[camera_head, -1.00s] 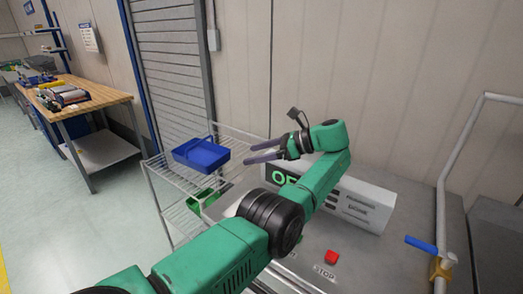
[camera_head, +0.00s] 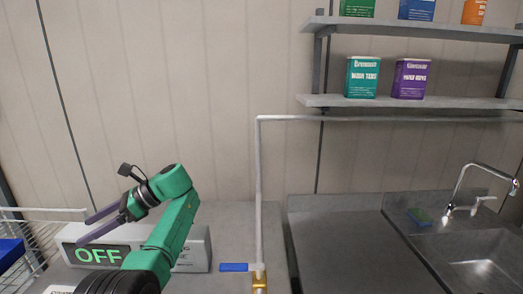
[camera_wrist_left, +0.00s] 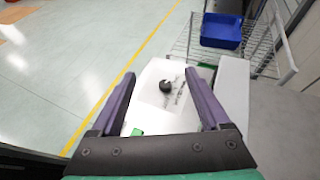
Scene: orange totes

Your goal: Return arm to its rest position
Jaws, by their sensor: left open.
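My left gripper (camera_head: 97,226) is at the lower left of the head view, on my green arm. Its two purple fingers are apart and empty. In the left wrist view the open fingers (camera_wrist_left: 163,100) frame a white panel (camera_wrist_left: 153,112) with a black knob (camera_wrist_left: 166,86) on it, some way beyond the fingertips. Behind the gripper in the head view is a grey box with a lit green "OFF" display (camera_head: 98,254); my arm hides part of it. My right gripper does not show.
A pipe with a blue-handled valve (camera_head: 234,267) stands right of my arm. Farther right are a steel counter (camera_head: 345,240) and sink (camera_head: 480,270), below shelves (camera_head: 420,101) with several tins. A wire rack (camera_wrist_left: 268,40) holds a blue bin (camera_wrist_left: 221,31).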

